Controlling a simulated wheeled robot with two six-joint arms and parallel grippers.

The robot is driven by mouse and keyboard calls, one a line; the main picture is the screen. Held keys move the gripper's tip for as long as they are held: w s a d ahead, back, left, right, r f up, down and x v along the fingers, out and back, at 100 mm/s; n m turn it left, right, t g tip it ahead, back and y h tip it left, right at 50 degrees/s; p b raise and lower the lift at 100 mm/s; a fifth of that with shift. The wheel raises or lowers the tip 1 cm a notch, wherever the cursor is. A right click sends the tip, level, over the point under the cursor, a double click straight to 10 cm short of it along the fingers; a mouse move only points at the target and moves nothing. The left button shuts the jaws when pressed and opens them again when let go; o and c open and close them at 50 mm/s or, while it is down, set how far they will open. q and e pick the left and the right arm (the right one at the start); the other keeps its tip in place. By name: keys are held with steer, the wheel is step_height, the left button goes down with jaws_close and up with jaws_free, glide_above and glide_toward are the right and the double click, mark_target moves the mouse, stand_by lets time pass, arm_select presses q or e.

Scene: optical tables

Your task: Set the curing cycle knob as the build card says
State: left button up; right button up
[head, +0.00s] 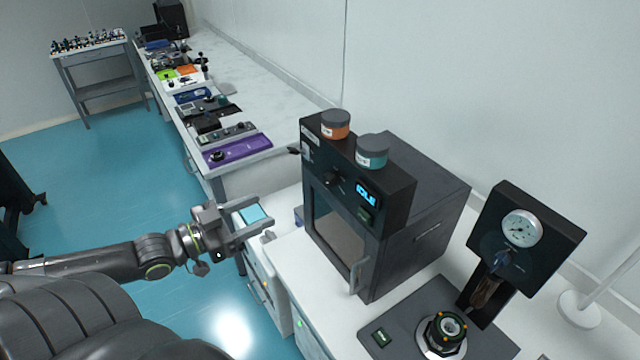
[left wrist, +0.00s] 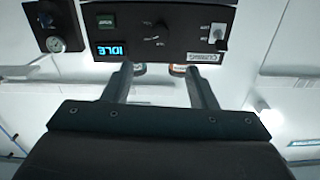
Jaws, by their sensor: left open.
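The dark curing oven (head: 425,235) stands on the white bench in the head view, its front panel facing left. The cycle knob (head: 332,180) is a black pointer knob mid-panel. It also shows upside down in the left wrist view (left wrist: 158,36), with marks around it too small to read. The lit display (head: 368,194) reads IDLE, above a green button (head: 365,214). My left gripper (head: 267,213) is open and empty, apart from the panel and left of it. In the left wrist view the knob lies beyond the fingers, between them. I cannot identify a build card.
A switch (left wrist: 217,36) sits beside the knob. The oven door handle (head: 357,274) juts out below the panel. A gauge stand (head: 522,232) is at right. The aisle floor at left is clear.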

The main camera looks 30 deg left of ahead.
mark_target(325, 182)
arm_select(q)
steer(key=b+x, duration=0.5)
steer(key=x, duration=0.9)
steer(key=shift+a+b, duration=0.15)
steer(key=shift+b, duration=0.2)
steer(key=shift+x, duration=0.9)
steer(key=c, duration=1)
